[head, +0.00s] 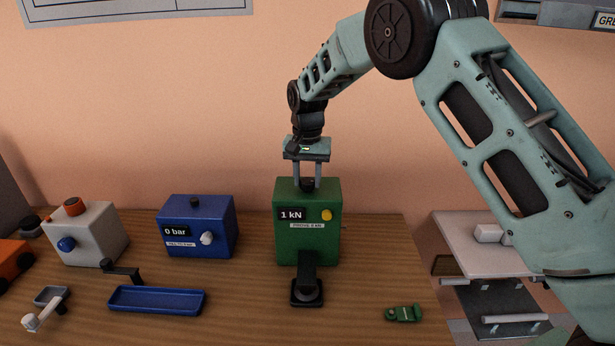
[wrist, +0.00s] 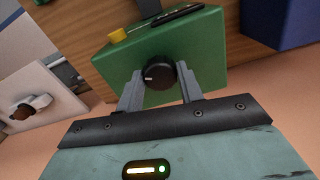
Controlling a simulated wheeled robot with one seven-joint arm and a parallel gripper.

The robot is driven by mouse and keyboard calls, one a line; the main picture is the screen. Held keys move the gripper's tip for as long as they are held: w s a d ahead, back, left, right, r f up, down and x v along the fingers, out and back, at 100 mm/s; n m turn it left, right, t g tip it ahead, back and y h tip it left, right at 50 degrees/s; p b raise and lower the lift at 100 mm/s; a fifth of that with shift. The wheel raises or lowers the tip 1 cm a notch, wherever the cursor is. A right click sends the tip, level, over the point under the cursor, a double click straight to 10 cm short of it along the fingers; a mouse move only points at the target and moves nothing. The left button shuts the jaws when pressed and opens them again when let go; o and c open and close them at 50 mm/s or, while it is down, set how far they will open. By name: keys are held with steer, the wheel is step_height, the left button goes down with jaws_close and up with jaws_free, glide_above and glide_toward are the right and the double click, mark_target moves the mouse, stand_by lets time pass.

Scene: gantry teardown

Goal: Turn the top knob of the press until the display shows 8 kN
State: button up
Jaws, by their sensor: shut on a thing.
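The press is a green box (head: 293,244) on the wooden table, and its display (head: 291,215) reads 1 kN. A yellow button (head: 327,214) is beside the display, with a white label below. The black top knob (wrist: 158,74) shows in the wrist view with a light pointer mark on its face. My gripper (head: 307,183) points straight down over the press and is shut on the knob, one finger on each side. In the head view the knob is partly hidden between the fingers.
A blue box (head: 197,227) reading 0 bar and a white box (head: 88,233) with an orange knob stand to the left. A blue tray (head: 157,300) lies in front of them. A small green part (head: 404,313) lies at the right front. A side table (head: 480,240) stands at right.

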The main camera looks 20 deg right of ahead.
mark_target(307, 180)
steer(key=m, duration=0.5)
steer(key=shift+w+r+m+p, duration=0.1)
steer(key=shift+r+m+p, duration=0.05)
steer(key=shift+m+p, duration=0.6)
steer(key=shift+m, duration=1.85)
steer(key=o, duration=1)
step_height(307, 180, up, 17)
steer(key=b, duration=0.3)
steer(key=shift+b, duration=0.4)
